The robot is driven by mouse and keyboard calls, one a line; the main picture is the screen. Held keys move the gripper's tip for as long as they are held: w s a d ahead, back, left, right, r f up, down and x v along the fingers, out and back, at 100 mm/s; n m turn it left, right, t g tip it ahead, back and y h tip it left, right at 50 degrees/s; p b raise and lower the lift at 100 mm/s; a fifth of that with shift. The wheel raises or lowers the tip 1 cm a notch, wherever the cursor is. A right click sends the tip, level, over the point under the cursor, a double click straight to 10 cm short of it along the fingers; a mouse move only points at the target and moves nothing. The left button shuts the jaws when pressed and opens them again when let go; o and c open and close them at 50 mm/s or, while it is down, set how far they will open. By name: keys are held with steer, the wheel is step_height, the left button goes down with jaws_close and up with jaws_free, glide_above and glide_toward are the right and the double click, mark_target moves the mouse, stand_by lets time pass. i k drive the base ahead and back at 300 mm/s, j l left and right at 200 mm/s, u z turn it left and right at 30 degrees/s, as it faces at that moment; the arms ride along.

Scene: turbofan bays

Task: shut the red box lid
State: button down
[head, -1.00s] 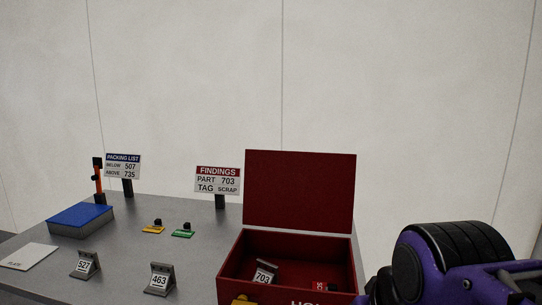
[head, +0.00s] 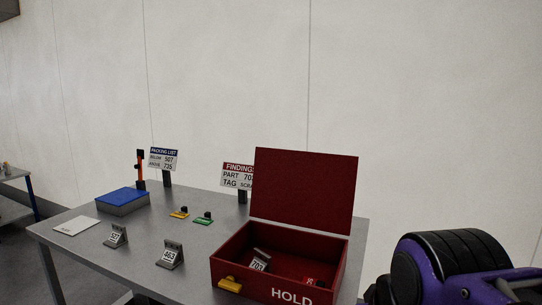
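The red box (head: 228,270) stands at the right end of the grey table, with HOLD lettered on its front and a yellow latch (head: 230,285) there. Its red lid (head: 304,190) stands open, upright at the back edge. Inside lie a grey part marked 703 (head: 260,262) and a small red tag (head: 310,282). My purple and black arm shows at the lower right, beside the box and apart from it. My gripper is out of the picture.
On the grey table (head: 140,255) stand grey numbered parts (head: 170,255), a yellow tag (head: 180,212), a green tag (head: 203,218), a blue-topped case (head: 122,201), a white plate (head: 77,225), and two signs (head: 162,159). Another table (head: 12,176) is at far left.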

mark_target(313, 191)
steer(key=i+l+u, duration=0.1)
steer(key=l+u, duration=1)
steer(key=l, duration=0.2)
steer(key=l+u, duration=0.4)
steer(key=l, duration=0.3)
steer(key=l+u, duration=0.25)
steer(key=l, duration=0.6)
